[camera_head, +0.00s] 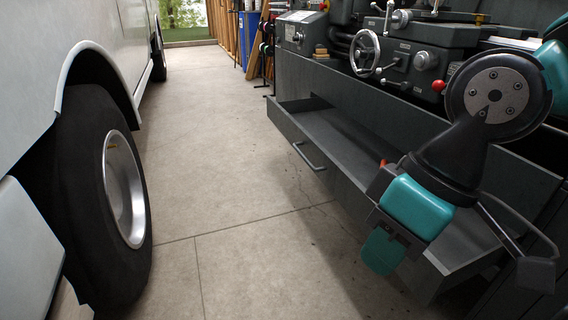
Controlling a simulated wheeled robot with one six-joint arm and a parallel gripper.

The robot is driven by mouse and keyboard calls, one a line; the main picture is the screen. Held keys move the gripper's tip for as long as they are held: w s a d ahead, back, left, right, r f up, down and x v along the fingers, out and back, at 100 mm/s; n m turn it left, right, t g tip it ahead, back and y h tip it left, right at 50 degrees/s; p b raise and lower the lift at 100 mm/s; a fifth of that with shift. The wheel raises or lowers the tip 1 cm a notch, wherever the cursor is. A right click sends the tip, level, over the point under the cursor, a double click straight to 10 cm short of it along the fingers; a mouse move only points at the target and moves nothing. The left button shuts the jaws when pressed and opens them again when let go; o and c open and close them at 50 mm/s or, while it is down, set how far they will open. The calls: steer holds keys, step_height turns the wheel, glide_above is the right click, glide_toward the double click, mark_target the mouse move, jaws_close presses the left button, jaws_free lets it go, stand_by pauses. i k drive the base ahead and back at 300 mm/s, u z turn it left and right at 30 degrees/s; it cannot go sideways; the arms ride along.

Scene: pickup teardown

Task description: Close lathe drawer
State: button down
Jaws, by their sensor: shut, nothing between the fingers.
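The lathe drawer (347,190) is a long dark grey drawer under the lathe, pulled out toward the aisle. Its inside shows and looks empty in the visible part. A pale bar handle (308,157) is on its front panel. My gripper (383,251) is shut and empty, pointing down at the near right end of the drawer. It overlaps the drawer's front panel in the picture; I cannot tell whether it touches. My arm and gripper hide part of the drawer's near end.
The lathe (420,60) with its handwheel and red knobs stands above the drawer. A white vehicle with a large black wheel (90,200) lines the left side. The concrete floor (225,150) between them is clear. Boards and a blue object (250,45) stand at the back.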

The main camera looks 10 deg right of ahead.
mark_target(346, 155)
steer(key=u, duration=0.2)
steer(key=i, duration=1.2)
steer(key=z, duration=0.45)
